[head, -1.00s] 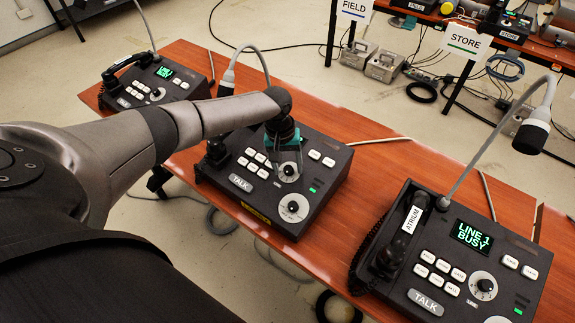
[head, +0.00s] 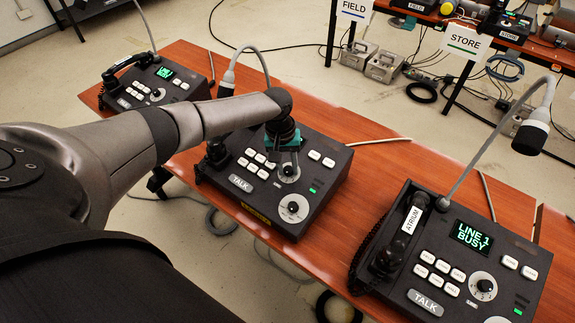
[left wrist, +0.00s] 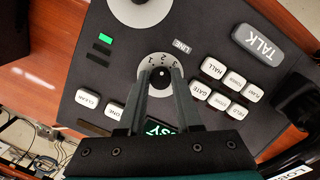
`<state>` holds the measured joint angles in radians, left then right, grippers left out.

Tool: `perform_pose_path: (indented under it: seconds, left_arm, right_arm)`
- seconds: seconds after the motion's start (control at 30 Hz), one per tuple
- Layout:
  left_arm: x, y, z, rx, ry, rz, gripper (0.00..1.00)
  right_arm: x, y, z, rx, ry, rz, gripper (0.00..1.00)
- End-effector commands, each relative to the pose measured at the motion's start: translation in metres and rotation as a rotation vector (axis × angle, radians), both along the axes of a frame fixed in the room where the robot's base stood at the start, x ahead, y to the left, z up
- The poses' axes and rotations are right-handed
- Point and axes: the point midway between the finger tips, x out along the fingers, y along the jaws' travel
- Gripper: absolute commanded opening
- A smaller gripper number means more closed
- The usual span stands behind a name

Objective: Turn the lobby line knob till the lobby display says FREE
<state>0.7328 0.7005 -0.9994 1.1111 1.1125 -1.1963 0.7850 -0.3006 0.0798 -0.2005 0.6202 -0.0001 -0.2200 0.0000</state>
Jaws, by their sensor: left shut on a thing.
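The knob's white mark seems to face the 2. The unit's display (left wrist: 160,129) is mostly hidden by my gripper; only green letters "SY" show. A partly cut-off label (left wrist: 291,171) there reads "LOBB". My right gripper is not in view.
The atrium phone (head: 455,262) stands to the right with its display at LINE 1 BUSY. Another phone (head: 152,85) is at the far left. A gooseneck microphone (head: 228,80) rises behind my forearm. A second large dial (head: 294,208) lies in front of the LINE knob.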

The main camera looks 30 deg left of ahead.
Motion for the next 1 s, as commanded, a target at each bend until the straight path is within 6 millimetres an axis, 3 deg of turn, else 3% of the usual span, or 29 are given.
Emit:
perform_pose_path:
  seconds: [1.0]
  left_arm:
    - [0.0,0.0,0.001,0.163,-0.011,-0.611,0.0]
  right_arm:
    - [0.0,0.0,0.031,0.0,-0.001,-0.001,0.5]
